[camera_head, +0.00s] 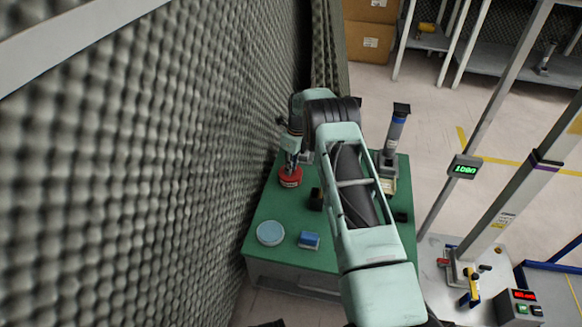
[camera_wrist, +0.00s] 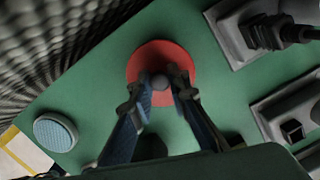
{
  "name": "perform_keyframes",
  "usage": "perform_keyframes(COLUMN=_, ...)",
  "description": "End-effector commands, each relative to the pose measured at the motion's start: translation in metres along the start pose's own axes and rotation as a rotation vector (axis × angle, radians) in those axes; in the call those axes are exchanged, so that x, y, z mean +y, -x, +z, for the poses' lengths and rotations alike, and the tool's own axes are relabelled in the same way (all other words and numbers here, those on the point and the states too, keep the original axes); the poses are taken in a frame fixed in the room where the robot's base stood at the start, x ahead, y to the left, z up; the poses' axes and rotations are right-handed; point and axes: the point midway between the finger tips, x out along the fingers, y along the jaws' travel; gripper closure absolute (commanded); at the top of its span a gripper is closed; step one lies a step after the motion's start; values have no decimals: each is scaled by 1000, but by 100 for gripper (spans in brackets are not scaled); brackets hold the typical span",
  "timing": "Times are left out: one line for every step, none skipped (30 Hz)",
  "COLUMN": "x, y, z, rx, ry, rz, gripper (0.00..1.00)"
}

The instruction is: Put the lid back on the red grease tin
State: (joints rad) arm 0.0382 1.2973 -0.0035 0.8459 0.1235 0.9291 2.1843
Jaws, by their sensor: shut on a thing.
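The red grease tin (camera_head: 290,182) stands on the green table near the foam wall, below my gripper (camera_head: 291,163). In the wrist view, a round red lid (camera_wrist: 150,57) with a small grey knob fills the space beyond the fingertips. My gripper (camera_wrist: 162,83) is shut on that knob, one finger on each side. The lid hides the tin in the wrist view. In the head view the lid is over the tin, and I cannot tell whether it rests on it or hangs slightly above.
The green table (camera_head: 285,215) also bears a light blue round tin (camera_head: 270,233), a blue box (camera_head: 309,240), a dark block (camera_head: 316,199) and a columned device (camera_head: 391,140) at the right. The foam wall (camera_head: 180,150) rises close on the left. My arm hides part of the table.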

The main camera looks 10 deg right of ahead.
Motion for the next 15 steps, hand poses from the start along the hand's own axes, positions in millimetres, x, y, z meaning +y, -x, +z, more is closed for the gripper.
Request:
perform_keyframes(x=0, y=0, z=0, rx=0, ry=0, rz=0, gripper=100)
perform_keyframes(x=0, y=0, z=0, rx=0, ry=0, rz=0, gripper=100)
perform_keyframes(x=0, y=0, z=0, rx=0, ry=0, rz=0, gripper=100)
perform_keyframes(x=0, y=0, z=0, rx=0, ry=0, rz=0, gripper=100)
perform_keyframes(x=0, y=0, z=0, rx=0, ry=0, rz=0, gripper=81)
perform_keyframes(x=0, y=0, z=0, rx=0, ry=0, rz=0, gripper=77)
perform_keyframes(x=0, y=0, z=0, rx=0, ry=0, rz=0, gripper=73)
perform_keyframes(x=0, y=0, z=0, rx=0, ry=0, rz=0, gripper=70)
perform_keyframes(x=0, y=0, z=0, rx=0, ry=0, rz=0, gripper=66)
perform_keyframes(x=0, y=0, z=0, rx=0, ry=0, rz=0, gripper=64)
perform_keyframes(x=0, y=0, z=0, rx=0, ry=0, rz=0, gripper=64)
perform_keyframes(x=0, y=0, z=0, rx=0, ry=0, rz=0, gripper=64)
perform_keyframes(x=0, y=0, z=0, rx=0, ry=0, rz=0, gripper=64)
perform_keyframes(x=0, y=0, z=0, rx=0, ry=0, rz=0, gripper=64)
perform_keyframes(x=0, y=0, z=0, rx=0, ry=0, rz=0, gripper=64)
